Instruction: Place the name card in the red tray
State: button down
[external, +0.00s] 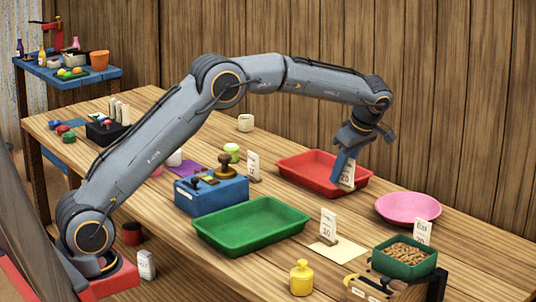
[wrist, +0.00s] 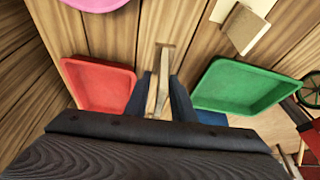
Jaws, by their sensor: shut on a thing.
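My gripper (external: 345,170) is shut on a small white name card (external: 348,180), which stands upright between the blue fingers. In the wrist view my gripper (wrist: 163,95) holds a thin wooden-looking piece (wrist: 160,85), the card's holder seen from above. The red tray (external: 300,176) is empty and lies at the back of the table. In the external view the card overlaps the tray's right part. In the wrist view the red tray (wrist: 100,85) is left of the fingers, apart from them. The card's height above the table is hard to tell.
An empty green tray (external: 250,228) lies in front, with a blue balance box (external: 212,192) to its left. Other cards (external: 328,226) stand nearby. A pink plate (external: 408,207), a yellow weight (external: 301,278) and a green bin of brown pieces (external: 404,268) are to the right.

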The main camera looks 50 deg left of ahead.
jog(key=w+a+m+t, duration=0.3)
jog(key=w+a+m, duration=0.4)
jog(key=a, duration=0.2)
jog(key=r+m+t+h, duration=0.1)
jog(key=m+t+h, duration=0.15)
jog(key=m, duration=0.45)
send_over(328, 181)
jog(key=s, duration=0.2)
jog(key=shift+g+h, duration=0.25)
jog(key=shift+g, duration=0.3)
jog(key=f, duration=0.5)
jog(key=f+p, duration=0.1)
jog(key=f, duration=0.3)
jog(key=shift+w+d+f, duration=0.2)
jog(key=shift+f, duration=0.15)
jog(key=shift+f, duration=0.1)
jog(key=c, duration=1.5)
grip_release()
